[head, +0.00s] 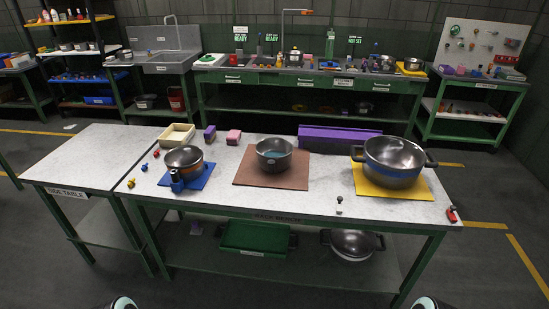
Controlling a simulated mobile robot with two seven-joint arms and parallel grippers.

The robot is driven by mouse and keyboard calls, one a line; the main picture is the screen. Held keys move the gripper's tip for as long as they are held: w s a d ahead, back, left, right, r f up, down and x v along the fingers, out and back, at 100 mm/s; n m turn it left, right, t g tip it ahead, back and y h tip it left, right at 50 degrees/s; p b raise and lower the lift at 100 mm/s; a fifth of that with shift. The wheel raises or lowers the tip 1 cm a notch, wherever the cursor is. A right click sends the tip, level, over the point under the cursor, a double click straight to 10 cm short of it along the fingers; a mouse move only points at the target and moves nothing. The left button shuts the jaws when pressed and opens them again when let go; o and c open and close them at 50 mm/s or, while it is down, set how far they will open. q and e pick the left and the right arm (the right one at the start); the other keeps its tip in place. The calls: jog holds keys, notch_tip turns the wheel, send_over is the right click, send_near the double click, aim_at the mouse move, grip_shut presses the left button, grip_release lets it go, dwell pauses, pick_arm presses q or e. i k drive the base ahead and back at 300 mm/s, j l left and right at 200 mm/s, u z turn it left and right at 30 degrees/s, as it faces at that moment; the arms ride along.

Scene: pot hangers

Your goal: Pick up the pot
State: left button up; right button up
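Three metal pots stand on the work table. A small pot (184,158) with an orange band and a dark blue handle toward me is on a blue mat (203,180). A middle pot (274,155) with a bluish inside is on a brown mat (262,180). A large two-handled pot (392,160) with a blue band is on a yellow mat (402,190). Another wide pot (352,244) sits on the shelf below. Only rounded parts of my arms show at the bottom edge; neither gripper shows, and the pots stand free.
A purple block (339,137) lies behind the pots. A beige tray (177,135) and small purple and pink blocks stand at the back left. Small tools lie near the table's edges. A side table (83,155) adjoins at left with a clear top. A green tray (257,236) is underneath.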

aim_at(274, 154)
jog(key=z, duration=0.8)
jog(key=i+j+z, duration=0.1)
jog(key=j+z, duration=0.85)
jog(key=i+j, duration=0.05)
